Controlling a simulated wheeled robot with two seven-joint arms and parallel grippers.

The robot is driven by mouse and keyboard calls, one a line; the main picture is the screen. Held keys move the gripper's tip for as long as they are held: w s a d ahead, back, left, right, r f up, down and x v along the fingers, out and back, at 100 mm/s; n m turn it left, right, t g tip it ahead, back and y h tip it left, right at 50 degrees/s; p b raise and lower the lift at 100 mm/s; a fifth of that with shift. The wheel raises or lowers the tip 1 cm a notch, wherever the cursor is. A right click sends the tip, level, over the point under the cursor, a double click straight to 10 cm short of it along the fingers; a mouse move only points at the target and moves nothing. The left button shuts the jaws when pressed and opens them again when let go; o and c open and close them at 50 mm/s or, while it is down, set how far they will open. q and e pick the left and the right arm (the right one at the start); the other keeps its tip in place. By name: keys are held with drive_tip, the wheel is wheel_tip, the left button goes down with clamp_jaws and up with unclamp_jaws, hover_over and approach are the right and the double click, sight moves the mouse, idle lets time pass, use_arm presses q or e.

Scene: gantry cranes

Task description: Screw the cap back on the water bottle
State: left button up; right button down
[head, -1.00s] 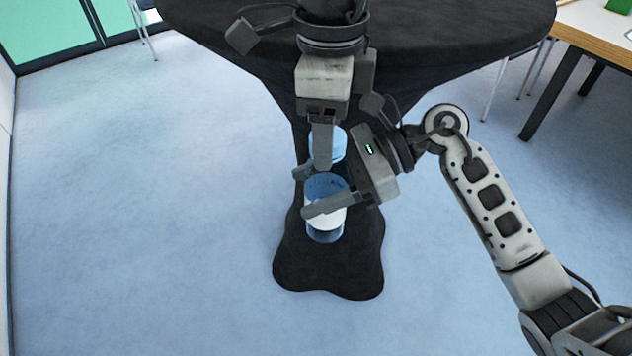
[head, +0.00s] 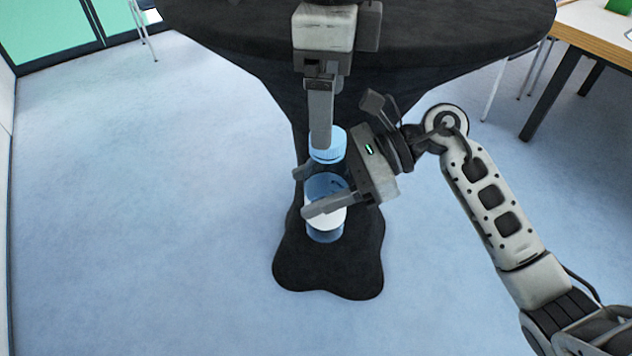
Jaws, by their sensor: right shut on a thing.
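The water bottle (head: 326,218) is clear blue with a white label and stands upright over the dark table foot. My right gripper (head: 315,192) is shut on it, one finger across its front and the other at its far left side. The blue ribbed cap (head: 333,147) is above the bottle body. The gap between them is dark, and I cannot tell how far the cap is seated. My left gripper (head: 320,143) comes down from the top. Its near finger overlaps the cap's upper left part. Its other finger is hidden, but the gripper looks open around the cap.
A black-draped round table (head: 450,40) stands just behind the grippers, its cloth narrowing to a wide foot (head: 330,280). A wooden table (head: 600,30) is at the upper right. The blue floor (head: 150,200) on the left is clear.

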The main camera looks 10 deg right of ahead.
use_arm(q)
wheel_tip(320, 180, up, 12)
idle(0.6)
